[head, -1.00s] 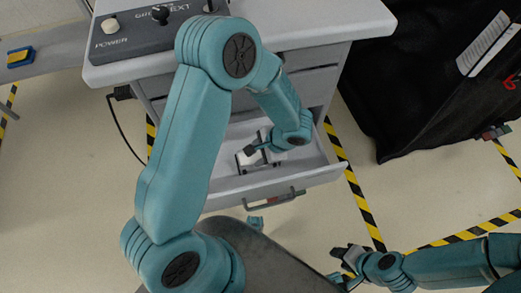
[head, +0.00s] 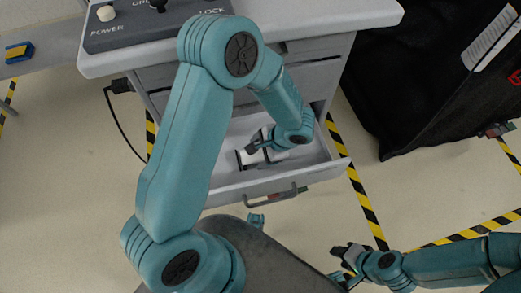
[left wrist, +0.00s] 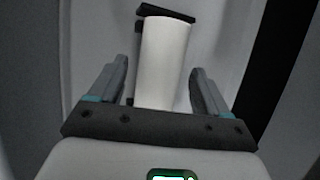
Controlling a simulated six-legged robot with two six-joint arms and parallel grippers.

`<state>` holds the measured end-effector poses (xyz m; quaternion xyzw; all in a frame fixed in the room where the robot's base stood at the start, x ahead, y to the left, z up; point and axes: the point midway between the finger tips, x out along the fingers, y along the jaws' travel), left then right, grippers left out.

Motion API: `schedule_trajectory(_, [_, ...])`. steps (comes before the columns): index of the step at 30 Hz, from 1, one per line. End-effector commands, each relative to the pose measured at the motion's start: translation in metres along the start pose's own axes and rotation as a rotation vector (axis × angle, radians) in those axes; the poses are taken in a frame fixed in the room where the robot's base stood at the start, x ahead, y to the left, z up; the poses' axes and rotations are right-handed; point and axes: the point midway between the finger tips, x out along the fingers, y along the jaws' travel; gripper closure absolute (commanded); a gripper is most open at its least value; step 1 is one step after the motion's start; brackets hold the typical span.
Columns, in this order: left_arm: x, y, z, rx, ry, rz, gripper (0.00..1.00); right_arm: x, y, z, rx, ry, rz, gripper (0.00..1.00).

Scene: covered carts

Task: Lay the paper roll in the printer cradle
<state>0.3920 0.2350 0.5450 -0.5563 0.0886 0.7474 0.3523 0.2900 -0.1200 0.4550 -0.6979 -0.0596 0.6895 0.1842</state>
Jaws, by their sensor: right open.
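The white paper roll (left wrist: 163,55) lies between the two fingers of my left gripper (left wrist: 161,75) in the left wrist view. A gap shows beside the left finger, so the fingers look open around it. A black bracket (left wrist: 165,13) shows at the roll's far end. I cannot tell if this is the cradle. In the head view my left gripper (head: 256,146) is down inside the open drawer (head: 225,187), over white and black parts that it partly hides. My right gripper (head: 346,262) is open and empty above the floor at the lower right.
The cabinet (head: 340,12) carries a control panel (head: 140,27) on top. A black covered cart (head: 420,90) stands to the right. A cable (head: 120,130) hangs at the cabinet's left.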

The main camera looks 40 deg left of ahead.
Motion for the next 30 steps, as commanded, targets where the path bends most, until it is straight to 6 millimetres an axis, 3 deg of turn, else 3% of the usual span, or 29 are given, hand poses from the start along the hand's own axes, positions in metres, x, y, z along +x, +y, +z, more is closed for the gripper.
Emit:
schedule_trajectory(11, [-0.008,-0.001,0.0,-0.001,0.001,-0.001,0.22,-0.003,-0.001,0.0,0.0,0.0,0.0,0.57])
schedule_trajectory(14, [-0.026,-0.001,0.001,0.0,0.003,-0.003,0.22,-0.009,-0.003,0.0,0.0,0.0,0.0,0.57])
schedule_trajectory(24, [-0.116,-0.001,0.001,0.0,0.004,-0.002,0.22,-0.031,-0.011,0.001,0.0,0.0,0.0,0.57])
schedule_trajectory(30, [-0.151,-0.001,0.0,0.001,0.003,-0.001,0.22,-0.037,-0.013,0.001,0.0,0.0,0.0,0.57])
